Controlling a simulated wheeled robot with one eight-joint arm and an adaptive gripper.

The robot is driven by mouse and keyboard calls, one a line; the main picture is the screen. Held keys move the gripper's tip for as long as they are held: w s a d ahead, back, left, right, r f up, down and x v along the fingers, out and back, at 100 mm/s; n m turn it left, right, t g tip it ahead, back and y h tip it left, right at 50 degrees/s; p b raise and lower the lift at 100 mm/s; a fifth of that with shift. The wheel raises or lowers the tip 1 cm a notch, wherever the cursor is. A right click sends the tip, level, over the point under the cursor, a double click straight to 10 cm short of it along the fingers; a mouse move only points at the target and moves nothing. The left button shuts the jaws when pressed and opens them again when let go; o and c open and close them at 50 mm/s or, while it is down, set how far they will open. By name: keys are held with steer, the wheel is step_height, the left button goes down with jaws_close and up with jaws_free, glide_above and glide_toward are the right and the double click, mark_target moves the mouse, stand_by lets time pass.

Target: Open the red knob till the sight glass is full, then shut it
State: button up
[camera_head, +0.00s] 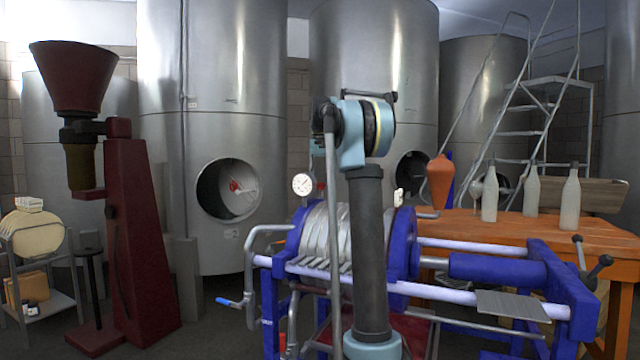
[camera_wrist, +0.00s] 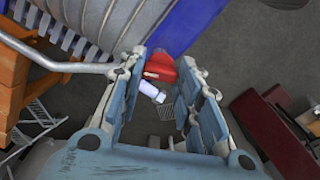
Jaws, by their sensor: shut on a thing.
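The red knob (camera_wrist: 160,68) shows in the wrist view, between the fingertips of my gripper (camera_wrist: 166,64).
A blue horizontal press (camera_head: 402,244) with a ribbed drum stands in front of me. An orange table (camera_head: 480,228) with several bottles is at right. A dark red machine with a funnel (camera_head: 134,235) is at left. Steel tanks (camera_head: 212,110) stand behind.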

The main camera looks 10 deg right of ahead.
steer(key=n, duration=0.6)
steer(key=shift+n, duration=0.3)
steer(key=n, duration=0.6)
steer(key=shift+n, duration=0.3)
steer(key=o, duration=1)
steer(key=shift+d, duration=0.1)
steer(key=shift+o, duration=0.2)
step_height(320, 180, up, 12)
steer(key=shift+f, duration=0.1)
stand_by(0.4)
